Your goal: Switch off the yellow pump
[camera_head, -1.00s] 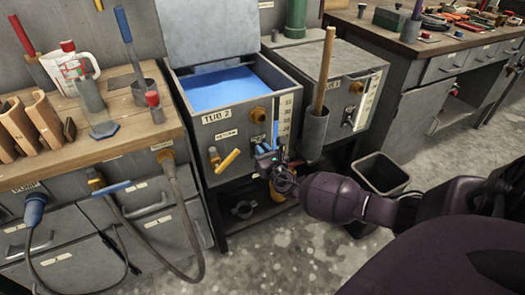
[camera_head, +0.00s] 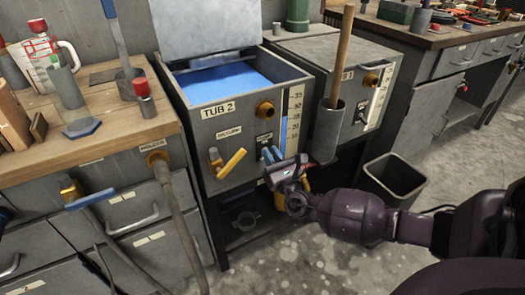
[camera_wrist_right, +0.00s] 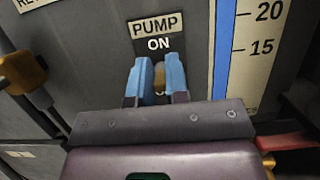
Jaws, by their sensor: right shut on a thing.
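In the head view the right gripper (camera_head: 272,155) is at the tub's front, just below the pump label (camera_head: 264,139). My left gripper is not in view.
A yellow-handled return valve (camera_head: 231,164) is left of the gripper. A grey holder (camera_head: 327,132) with a wooden handle stands close on its right. A hose (camera_head: 180,215) hangs from the bench at left. A bin (camera_head: 393,178) stands on the floor at right.

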